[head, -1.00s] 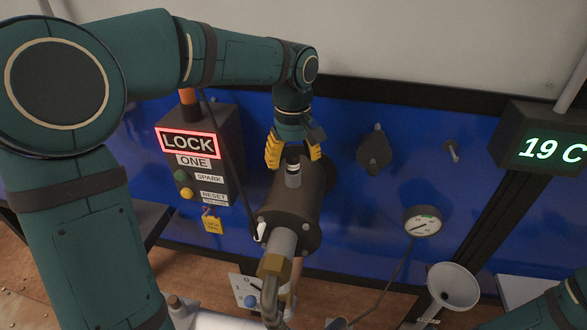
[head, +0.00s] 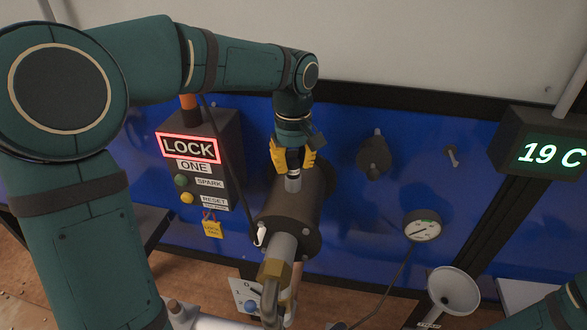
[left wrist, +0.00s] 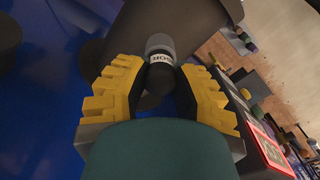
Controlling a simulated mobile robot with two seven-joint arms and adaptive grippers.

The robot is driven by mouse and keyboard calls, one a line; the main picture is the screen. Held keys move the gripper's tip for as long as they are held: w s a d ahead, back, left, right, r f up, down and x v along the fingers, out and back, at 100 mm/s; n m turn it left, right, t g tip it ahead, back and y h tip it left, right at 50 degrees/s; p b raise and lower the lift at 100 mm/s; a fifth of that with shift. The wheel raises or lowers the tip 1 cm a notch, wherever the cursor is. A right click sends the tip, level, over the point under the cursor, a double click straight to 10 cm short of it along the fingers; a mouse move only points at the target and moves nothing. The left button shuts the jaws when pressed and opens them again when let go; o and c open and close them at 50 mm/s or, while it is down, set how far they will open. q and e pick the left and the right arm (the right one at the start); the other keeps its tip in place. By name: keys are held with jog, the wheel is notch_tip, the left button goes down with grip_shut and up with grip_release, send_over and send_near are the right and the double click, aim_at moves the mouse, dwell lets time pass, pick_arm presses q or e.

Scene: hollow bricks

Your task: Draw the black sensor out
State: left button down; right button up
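The black sensor (head: 293,183) stands upright in the top of a dark horizontal cylinder (head: 291,216). Its lower part is a grey collar. In the left wrist view the sensor (left wrist: 160,57) shows a pale band with lettering, partly readable. My left gripper (head: 293,161) comes down from above, with its yellow fingers on either side of the sensor's black head. My right gripper is outside the frames; only part of that arm shows at lower right.
A control box (head: 199,165) with a lit LOCK sign stands left of the cylinder, with a dark cable between them. A gauge (head: 422,226), a funnel (head: 453,291) and a 19 C display (head: 545,150) are at right. The blue panel (head: 345,215) is behind.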

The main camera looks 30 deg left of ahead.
aim_at(293, 161)
pick_arm(q)
jog(key=shift+r+p, duration=0.3)
jog(key=shift+r+p, duration=0.3)
jog(key=shift+r, duration=0.05)
jog(key=shift+r+p, duration=1.3)
jog(key=shift+r, duration=0.2)
jog(key=shift+r+p, duration=1.2)
jog(key=shift+r, duration=1.25)
jog(key=s+d+r, duration=0.2)
jog(key=s, duration=0.3)
jog(key=shift+s+d+b, duration=0.2)
jog(key=shift+d+b, duration=0.1)
